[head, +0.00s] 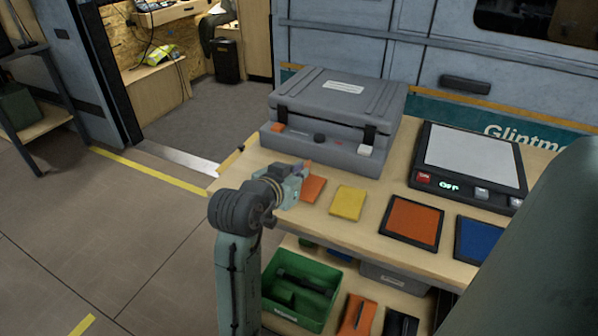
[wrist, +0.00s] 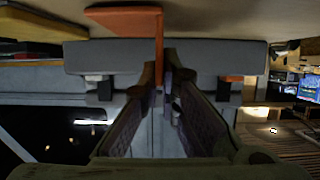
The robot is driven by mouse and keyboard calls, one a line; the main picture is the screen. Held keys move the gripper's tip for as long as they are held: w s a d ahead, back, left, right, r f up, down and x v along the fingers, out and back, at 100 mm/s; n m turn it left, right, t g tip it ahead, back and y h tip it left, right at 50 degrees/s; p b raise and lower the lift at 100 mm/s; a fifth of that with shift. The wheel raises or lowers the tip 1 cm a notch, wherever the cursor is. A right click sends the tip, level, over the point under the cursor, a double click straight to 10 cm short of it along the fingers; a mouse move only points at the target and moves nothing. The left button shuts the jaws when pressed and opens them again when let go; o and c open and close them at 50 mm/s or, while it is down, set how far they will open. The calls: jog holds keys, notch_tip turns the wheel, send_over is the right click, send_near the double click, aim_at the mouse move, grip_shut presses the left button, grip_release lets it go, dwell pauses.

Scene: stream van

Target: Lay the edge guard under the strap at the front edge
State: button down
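The orange edge guard (head: 313,189) is an L-shaped piece at the table's left end, in front of the grey case (head: 338,98). In the wrist view, the guard's flat flange (wrist: 123,21) and its thin upright flange show. My gripper (head: 303,170) has its fingertips (wrist: 159,75) close against both sides of the upright flange. It looks shut on the guard, which appears at table level. Dark vertical pieces (head: 369,134) show on the case front; I cannot tell whether they are strap or latch.
A yellow guard (head: 348,203) lies right of the orange one. Orange (head: 412,222) and blue (head: 480,240) dark-rimmed pads lie further right. A scale (head: 468,160) showing OFF stands behind them. A green bin (head: 300,291) sits on the shelf below. The floor at left is clear.

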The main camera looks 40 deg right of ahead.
jog(key=shift+f, duration=0.3)
jog(key=c, duration=1.8)
grip_release()
jog(key=shift+r, duration=0.15)
